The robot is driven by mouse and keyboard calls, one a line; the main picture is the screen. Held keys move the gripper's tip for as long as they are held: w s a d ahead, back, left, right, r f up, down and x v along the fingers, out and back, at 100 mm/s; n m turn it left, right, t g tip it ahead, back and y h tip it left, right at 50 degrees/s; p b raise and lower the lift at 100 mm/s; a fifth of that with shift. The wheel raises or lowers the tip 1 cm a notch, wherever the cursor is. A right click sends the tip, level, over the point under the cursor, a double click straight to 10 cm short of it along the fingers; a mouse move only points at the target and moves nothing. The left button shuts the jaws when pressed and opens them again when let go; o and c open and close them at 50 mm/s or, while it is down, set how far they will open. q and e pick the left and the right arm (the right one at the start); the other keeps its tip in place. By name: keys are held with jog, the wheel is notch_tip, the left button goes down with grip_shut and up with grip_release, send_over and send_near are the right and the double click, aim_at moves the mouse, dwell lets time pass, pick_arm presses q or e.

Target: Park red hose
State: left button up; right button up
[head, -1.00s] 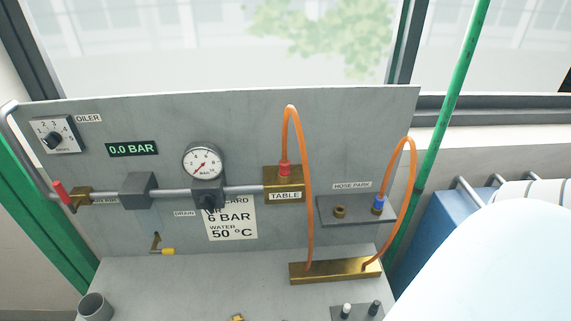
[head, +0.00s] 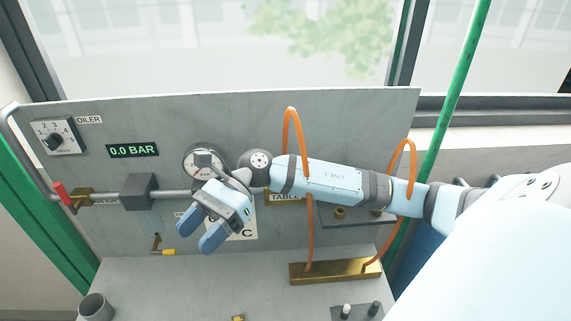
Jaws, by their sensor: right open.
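The orange hose of the red connector (head: 290,125) loops up in front of the panel and runs down to the brass manifold (head: 335,271). Its red connector and most of the brass TABLE block (head: 281,199) are hidden behind my right arm. My right gripper (head: 198,237) is open and empty, in front of the panel below the pressure gauge, left of the TABLE block. The hose park shelf (head: 345,219) shows below my right forearm, with a brass socket (head: 340,212) partly visible. A second orange hose (head: 411,160) loops at the right. Its blue connector is mostly hidden. My left gripper is not in view.
The pressure gauge (head: 199,160) is partly covered by my wrist. A display (head: 132,150) reads 0.0 BAR. A red-handled valve (head: 62,192) is at the left, a yellow-handled one (head: 162,251) lower down. A grey cup (head: 95,307) stands at the front left.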

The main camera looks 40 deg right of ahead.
jog(key=w+d+r+n+h, duration=0.1)
jog(key=d+r+n+h, duration=0.1)
jog(key=d+h, duration=0.3)
jog(key=w+d+r+n+t+h, duration=0.1)
jog(key=d+r+n+h, duration=0.2)
jog(key=d, duration=0.8)
jog(key=w+d+r+n+t+h, duration=0.1)
jog(key=d+r+n+h, duration=0.2)
jog(key=d+h, duration=0.4)
jog(key=shift+w+d+n, duration=0.2)
jog(key=shift+d+n, duration=0.2)
jog(key=shift+d, duration=0.15)
jog(key=shift+f, duration=0.1)
jog(key=shift+f+b, duration=0.3)
jog(key=shift+f, duration=0.5)
notch_tip(320, 180, down, 6)
jog(key=b, duration=0.4)
jog(key=shift+f+b, duration=0.4)
jog(key=shift+b, duration=0.15)
